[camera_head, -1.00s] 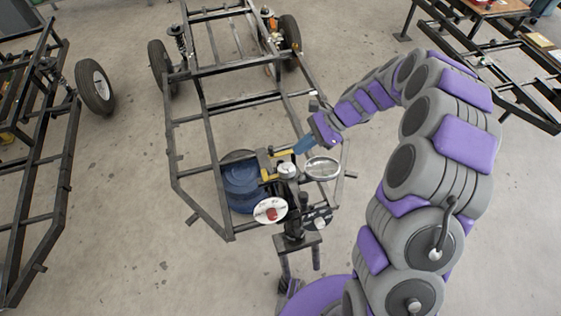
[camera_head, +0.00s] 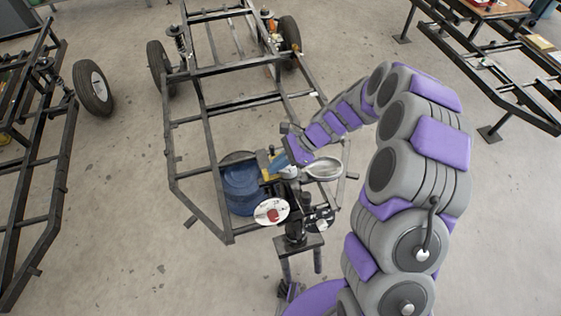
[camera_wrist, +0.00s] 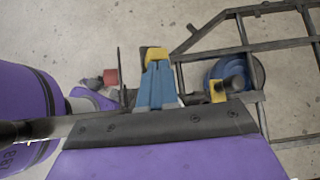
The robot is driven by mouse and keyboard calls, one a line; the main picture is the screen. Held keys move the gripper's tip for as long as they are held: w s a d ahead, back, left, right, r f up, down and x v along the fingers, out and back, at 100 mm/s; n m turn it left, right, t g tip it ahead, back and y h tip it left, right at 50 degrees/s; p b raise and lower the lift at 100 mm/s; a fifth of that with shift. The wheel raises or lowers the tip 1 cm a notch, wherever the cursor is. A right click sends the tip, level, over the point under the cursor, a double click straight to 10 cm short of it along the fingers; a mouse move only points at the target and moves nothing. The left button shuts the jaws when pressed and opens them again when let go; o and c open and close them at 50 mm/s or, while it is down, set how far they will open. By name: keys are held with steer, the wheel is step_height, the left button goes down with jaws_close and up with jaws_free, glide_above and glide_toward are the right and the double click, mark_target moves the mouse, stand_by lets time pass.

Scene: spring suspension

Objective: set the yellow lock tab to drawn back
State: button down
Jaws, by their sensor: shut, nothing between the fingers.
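The yellow lock tab shows in the wrist view as a yellow block (camera_wrist: 156,54) right at the tips of my gripper (camera_wrist: 157,68). The blue fingers are together with nothing between them, and they seem to touch or nearly touch the yellow block. A second yellow piece (camera_wrist: 217,91) shows to the right in the wrist view; I cannot tell for sure which piece is the tab. In the head view my gripper (camera_head: 277,163) is beside a yellow part (camera_head: 266,169) on the black fixture, and my arm hides part of it.
A blue drum (camera_head: 241,188) stands left of the fixture, inside the black frame (camera_head: 206,140). A white disc with a red centre (camera_head: 271,211) is on the fixture's near side. A shiny metal bowl (camera_head: 323,168) sits to the right.

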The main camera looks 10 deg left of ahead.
steer(key=shift+s+a+p, duration=0.65)
steer(key=shift+a+p, duration=0.25)
steer(key=shift+a, duration=0.05)
